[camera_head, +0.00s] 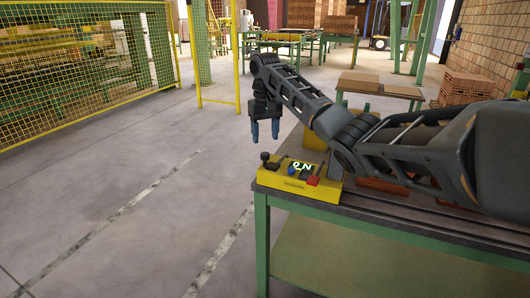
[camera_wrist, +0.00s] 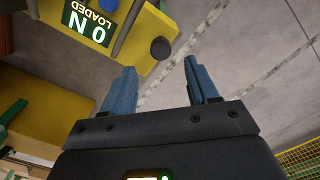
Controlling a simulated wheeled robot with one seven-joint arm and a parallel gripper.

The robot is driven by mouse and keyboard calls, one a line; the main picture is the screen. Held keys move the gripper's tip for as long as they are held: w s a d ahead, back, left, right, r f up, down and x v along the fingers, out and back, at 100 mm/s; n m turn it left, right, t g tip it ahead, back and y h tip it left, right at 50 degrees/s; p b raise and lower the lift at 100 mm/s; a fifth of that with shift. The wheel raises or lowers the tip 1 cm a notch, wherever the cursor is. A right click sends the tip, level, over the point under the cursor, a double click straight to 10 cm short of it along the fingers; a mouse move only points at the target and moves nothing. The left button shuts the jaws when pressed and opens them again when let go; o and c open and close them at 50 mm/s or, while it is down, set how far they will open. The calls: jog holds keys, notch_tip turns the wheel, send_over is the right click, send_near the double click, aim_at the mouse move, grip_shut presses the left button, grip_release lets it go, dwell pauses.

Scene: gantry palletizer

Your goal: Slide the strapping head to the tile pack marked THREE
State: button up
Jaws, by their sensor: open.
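My gripper (camera_head: 265,132) hangs open and empty, blue fingers pointing down, beside the table's left end, beyond the yellow control box. In the wrist view its fingers (camera_wrist: 163,88) are apart with only floor between them. The yellow control box (camera_head: 290,183) sits on the table corner with a black knob (camera_head: 265,157), a blue button, a red button and a lit display reading "0 N". The wrist view shows "LOADED" upside down on that display (camera_wrist: 88,22). Reddish tiles (camera_head: 383,186) lie partly hidden behind my arm. I cannot make out the strapping head or a THREE mark.
The green-legged table (camera_head: 380,212) fills the right front. A yellow block (camera_head: 315,136) stands behind the box. Another bench bears brown slabs (camera_head: 358,82). A yellow mesh fence (camera_head: 85,55) stands at left. The floor (camera_head: 130,150) between is clear.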

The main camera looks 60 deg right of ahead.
aim_at(265, 153)
notch_tip(265, 153, down, 7)
jog(key=shift+r, duration=0.1)
jog(key=shift+c, duration=0.2)
grip_shut()
dwell(0.6)
